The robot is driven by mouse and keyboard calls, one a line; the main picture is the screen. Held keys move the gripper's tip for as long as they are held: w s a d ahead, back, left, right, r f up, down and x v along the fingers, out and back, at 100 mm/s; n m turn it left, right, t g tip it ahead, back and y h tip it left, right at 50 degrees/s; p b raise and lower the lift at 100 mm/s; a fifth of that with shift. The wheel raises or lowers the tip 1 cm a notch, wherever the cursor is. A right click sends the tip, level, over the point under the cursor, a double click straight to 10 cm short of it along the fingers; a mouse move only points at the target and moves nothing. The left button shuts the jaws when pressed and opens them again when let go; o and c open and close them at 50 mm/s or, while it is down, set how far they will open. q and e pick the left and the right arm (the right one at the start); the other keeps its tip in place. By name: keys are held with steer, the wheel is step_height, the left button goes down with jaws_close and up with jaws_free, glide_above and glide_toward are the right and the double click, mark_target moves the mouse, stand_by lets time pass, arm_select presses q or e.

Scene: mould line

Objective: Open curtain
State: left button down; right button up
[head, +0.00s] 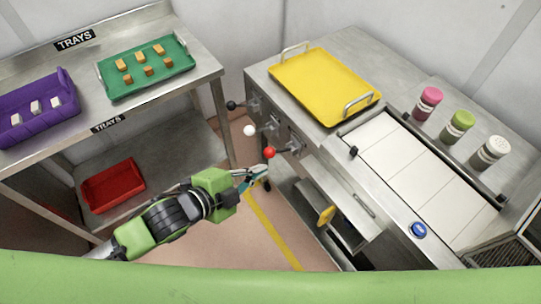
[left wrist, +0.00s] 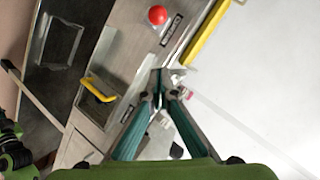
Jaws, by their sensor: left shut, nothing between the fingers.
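My left gripper (head: 262,174) is shut and empty beside the front of the steel machine, just below a red ball knob (head: 269,152). In the left wrist view its fingertips (left wrist: 160,74) meet, and the red knob (left wrist: 157,15) is apart beyond them. A white knob (head: 250,130) and a black knob (head: 231,105) also stick out from the machine's front. White slat-like panels (head: 415,172) cover part of the machine top, with a small black knob (head: 353,151) at their near left edge. I cannot tell whether these panels are the curtain. My right gripper is not in view.
A yellow tray (head: 318,88) lies on the machine. A yellow handle (head: 326,215) projects below, and a blue button (head: 419,229) is on top. Several bottles (head: 428,102) stand behind the panels. The steel tray table (head: 205,70) is at left, with floor between.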

mark_target(271, 157)
arm_select(q)
steer(key=w+d+f, duration=0.1)
steer(key=w+f, duration=0.1)
steer(key=w+d+f+p, duration=0.1)
steer(key=w+f, duration=0.1)
steer(key=w, duration=0.1)
steer(key=w+d+f+p, duration=0.1)
steer(key=w+f, duration=0.1)
steer(key=w, duration=0.1)
steer(key=shift+w+f, duration=0.2)
steer(key=shift+w, duration=0.05)
steer(key=shift+f, duration=0.1)
step_height(271, 157, down, 9)
steer(key=s+a+t+h+b, duration=0.1)
steer(key=a+t+h+b, duration=0.1)
steer(key=b, duration=1.2)
steer(key=shift+s+n+t+h, duration=0.3)
steer(key=shift+n+t+h, duration=0.15)
steer(key=shift+h, duration=0.35)
steer(key=shift+a+r, duration=0.1)
steer(key=shift+r, duration=0.15)
